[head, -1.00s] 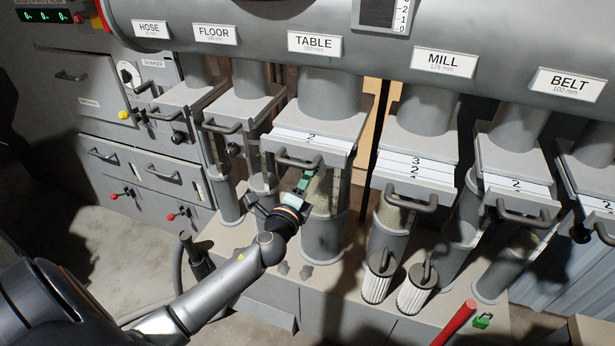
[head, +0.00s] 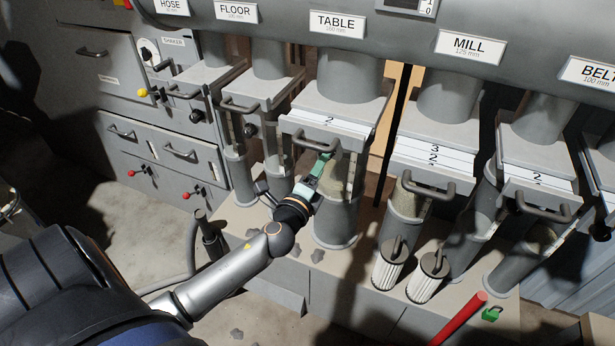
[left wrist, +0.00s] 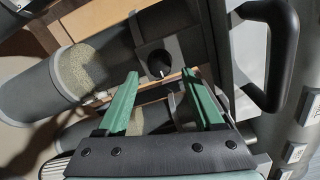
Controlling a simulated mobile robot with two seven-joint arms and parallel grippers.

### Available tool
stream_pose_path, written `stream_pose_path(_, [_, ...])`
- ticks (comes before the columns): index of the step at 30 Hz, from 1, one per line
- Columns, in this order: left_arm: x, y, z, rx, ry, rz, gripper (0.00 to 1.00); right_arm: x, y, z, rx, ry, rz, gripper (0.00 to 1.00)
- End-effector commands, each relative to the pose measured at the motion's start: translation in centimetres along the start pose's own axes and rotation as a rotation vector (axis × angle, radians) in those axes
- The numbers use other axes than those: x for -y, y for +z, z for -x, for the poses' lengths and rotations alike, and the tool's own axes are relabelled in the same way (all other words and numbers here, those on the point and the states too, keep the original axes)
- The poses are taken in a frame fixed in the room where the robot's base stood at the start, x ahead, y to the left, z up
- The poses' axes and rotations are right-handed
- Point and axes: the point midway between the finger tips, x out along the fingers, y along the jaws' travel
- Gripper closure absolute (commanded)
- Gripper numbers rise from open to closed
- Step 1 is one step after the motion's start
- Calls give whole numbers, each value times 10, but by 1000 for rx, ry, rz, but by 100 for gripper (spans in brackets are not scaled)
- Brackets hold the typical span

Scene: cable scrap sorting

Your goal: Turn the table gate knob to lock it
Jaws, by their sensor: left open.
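The table gate (head: 345,100) stands under the TABLE label (head: 337,23), with a dark curved handle (head: 316,143) on its front. My left gripper (head: 326,158) is just below that handle, its green fingers pointing up at the gate. In the left wrist view the left gripper (left wrist: 160,73) is open, with nothing between its fingers. A round dark knob (left wrist: 160,64) on a square plate shows just beyond the fingertips, between them in the picture; it appears to be the table gate knob. I cannot tell whether the fingers touch it. The knob is hidden in the head view.
The table handle (left wrist: 287,50) is close at the right of the left wrist view. The floor gate handle (head: 240,106) and mill gate handle (head: 428,187) flank the table gate. Two pleated filters (head: 390,268) stand on the ledge, with a red bar (head: 462,318) further right.

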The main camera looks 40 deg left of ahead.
Motion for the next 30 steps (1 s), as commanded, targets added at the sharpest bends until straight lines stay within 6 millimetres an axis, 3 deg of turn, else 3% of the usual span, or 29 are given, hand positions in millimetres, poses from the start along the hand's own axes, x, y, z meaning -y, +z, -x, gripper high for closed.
stream_pose_path(9, [-3, -1, 63, 0, 3, 2, 31, -1, 8, -7, 0, 0, 0, 53])
stream_pose_path(15, [-2, -1, 89, -1, 2, 1, 31, -1, 12, -11, 0, 0, 0, 53])
stream_pose_path(21, [0, 0, 100, 0, 0, 0, 31, -1, 13, -12, 0, 0, 0, 53])
stream_pose_path(30, [0, 0, 101, 0, -1, 0, 31, -1, 13, -12, 0, 0, 0, 53])
